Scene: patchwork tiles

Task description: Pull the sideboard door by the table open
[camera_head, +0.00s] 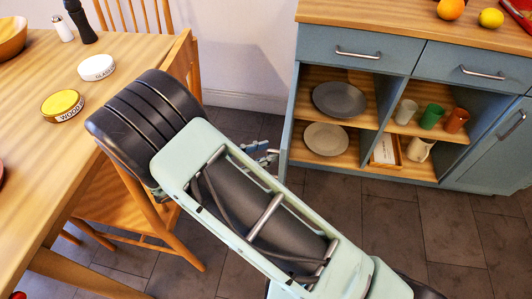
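The blue-grey sideboard (428,64) stands at the right. Its left compartment, with plates inside, is uncovered. A narrow blue-grey panel at its left edge, seemingly the door by the table (286,140), shows almost edge-on and appears swung outward. The door's outer face and handle cannot be made out clearly. My gripper (266,153) is just left of this panel, partly hidden behind my arm. Its small metallic fingers are close to the panel; contact and finger opening cannot be told.
A wooden table (125,50) with jars is at left, with wooden chairs (120,210) beside it. A grey plate (340,99) and several cups stand on the sideboard shelves. Another door (490,155) at right is shut. Dark floor (400,235) is free in front.

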